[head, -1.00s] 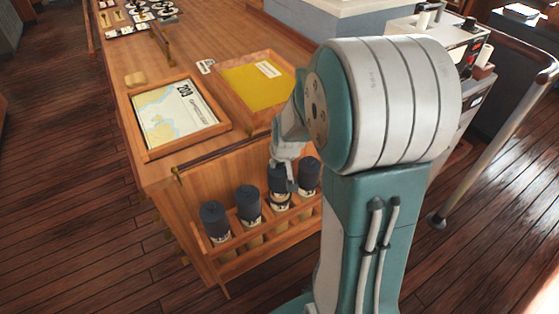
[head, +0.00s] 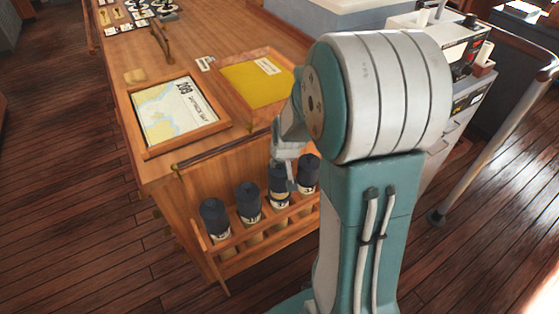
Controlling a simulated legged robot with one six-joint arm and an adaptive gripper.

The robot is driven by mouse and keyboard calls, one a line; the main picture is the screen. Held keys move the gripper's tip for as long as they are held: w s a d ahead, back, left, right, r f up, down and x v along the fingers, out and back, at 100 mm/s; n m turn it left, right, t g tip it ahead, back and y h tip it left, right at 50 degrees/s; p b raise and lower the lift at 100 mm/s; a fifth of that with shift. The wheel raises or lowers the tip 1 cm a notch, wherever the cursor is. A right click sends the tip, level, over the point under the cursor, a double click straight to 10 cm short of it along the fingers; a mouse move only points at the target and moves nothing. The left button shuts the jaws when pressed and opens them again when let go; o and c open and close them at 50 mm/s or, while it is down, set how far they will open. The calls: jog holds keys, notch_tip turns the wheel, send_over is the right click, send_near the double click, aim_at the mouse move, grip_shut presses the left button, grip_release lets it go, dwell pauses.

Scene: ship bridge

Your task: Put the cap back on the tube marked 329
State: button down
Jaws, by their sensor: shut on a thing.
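Several chart tubes with dark blue caps stand in a wooden rack (head: 258,248) on the end of the chart table. The third tube from the left (head: 280,201) has its dark cap (head: 277,178) at its top, roughly in line with it. Whether the cap is fully seated cannot be told. My gripper (head: 290,183) reaches down beside this cap and is shut on it; part of the fingers is hard to make out. The other capped tubes are at the left (head: 215,218), second (head: 247,202) and right (head: 308,174). The tube numbers are too small to read.
A dark rail (head: 222,150) runs along the table edge. Neighbouring tubes stand close on both sides. Open plank floor lies left.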

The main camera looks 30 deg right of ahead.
jog(key=shift+f, duration=0.7)
dwell(1.1)
jog(key=shift+c, duration=1.8)
grip_release()
jog(key=o, duration=0.4)
jog(key=shift+c, duration=0.2)
jog(key=shift+r, duration=0.1)
jog(key=shift+r, duration=3.4)
